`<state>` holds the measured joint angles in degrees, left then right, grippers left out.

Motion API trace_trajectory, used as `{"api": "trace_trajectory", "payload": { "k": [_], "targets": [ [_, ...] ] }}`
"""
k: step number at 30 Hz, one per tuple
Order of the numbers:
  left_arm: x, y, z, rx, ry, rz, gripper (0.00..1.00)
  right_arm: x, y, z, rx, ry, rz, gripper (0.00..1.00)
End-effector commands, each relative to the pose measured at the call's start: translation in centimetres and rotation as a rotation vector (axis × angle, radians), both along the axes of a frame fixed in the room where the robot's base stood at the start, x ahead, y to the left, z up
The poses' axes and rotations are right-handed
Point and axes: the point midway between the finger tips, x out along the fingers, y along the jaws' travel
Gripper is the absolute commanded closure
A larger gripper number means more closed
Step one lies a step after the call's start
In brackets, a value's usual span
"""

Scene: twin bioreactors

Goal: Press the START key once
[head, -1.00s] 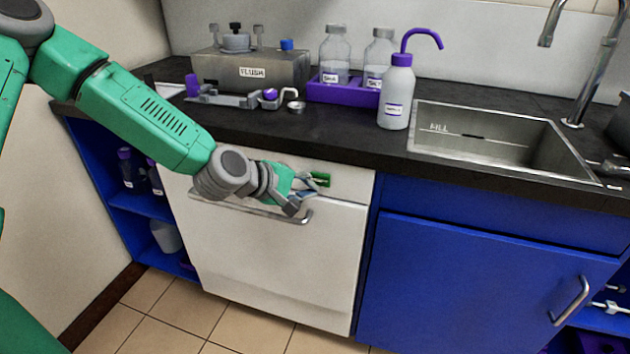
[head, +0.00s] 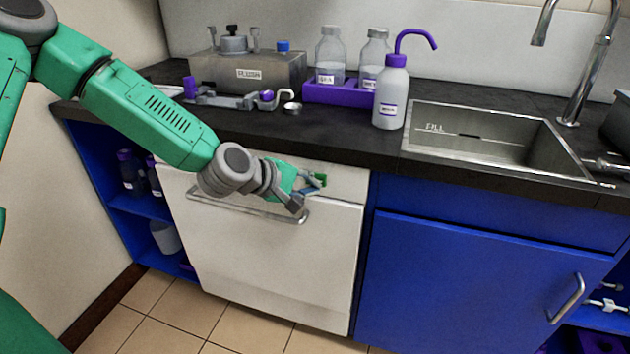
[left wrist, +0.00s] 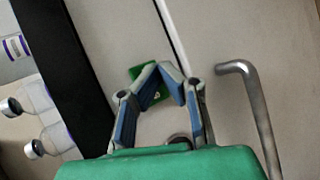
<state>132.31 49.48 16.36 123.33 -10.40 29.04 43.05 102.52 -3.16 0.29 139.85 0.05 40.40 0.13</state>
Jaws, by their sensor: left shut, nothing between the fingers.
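The green START key (head: 321,177) is on the upper front panel of the white appliance (head: 270,255), near its right side. My left gripper (head: 312,188) is shut and empty, with its fingertips at the key and covering part of it in the head view. In the left wrist view, the fingertips (left wrist: 161,70) meet over the green key (left wrist: 140,72), whose edges show around them. I cannot tell whether they touch it. The key's lettering is not readable. My right gripper is in neither view.
A metal bar handle (head: 245,210) runs across the appliance just below the gripper; it also shows in the wrist view (left wrist: 255,110). The dark countertop (head: 340,135) overhangs above. A wash bottle (head: 391,95) stands on it, left of the sink (head: 480,140).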

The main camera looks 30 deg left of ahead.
Motion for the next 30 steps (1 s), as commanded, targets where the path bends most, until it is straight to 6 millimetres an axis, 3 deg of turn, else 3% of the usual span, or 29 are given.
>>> {"api": "trace_trajectory", "payload": {
  "k": [30],
  "targets": [
    [0.81, 0.53, -0.17, -0.004, 0.0, 0.001, 1.0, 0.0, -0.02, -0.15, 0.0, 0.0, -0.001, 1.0]
  ]
}}
